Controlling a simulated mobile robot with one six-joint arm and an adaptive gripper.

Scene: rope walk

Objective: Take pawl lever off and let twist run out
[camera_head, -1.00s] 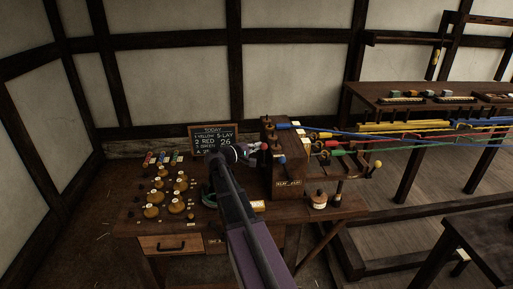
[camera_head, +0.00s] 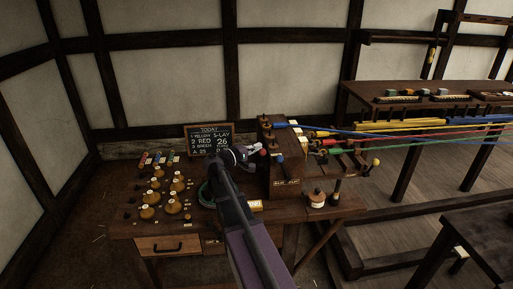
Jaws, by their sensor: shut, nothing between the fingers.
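The dark wooden headstock box (camera_head: 285,178) stands on the workbench, with small knobbed levers on its left side. A red knob (camera_head: 264,152) shows beside my gripper (camera_head: 256,148), and a blue knob (camera_head: 279,158) sits just right of it. I cannot tell which of these is the pawl lever. My gripper is shut and empty at the box's left side; the picture is too small to tell whether its fingertips touch a lever. Coloured strands, including a blue strand (camera_head: 340,130), run from the box's right side.
A chalkboard (camera_head: 210,139) stands behind my arm. Several wooden bobbins (camera_head: 171,206) and small coloured pieces crowd the bench's left part. A labelled pot (camera_head: 316,199) stands right of the box. A long rack table (camera_head: 425,104) is at the back right.

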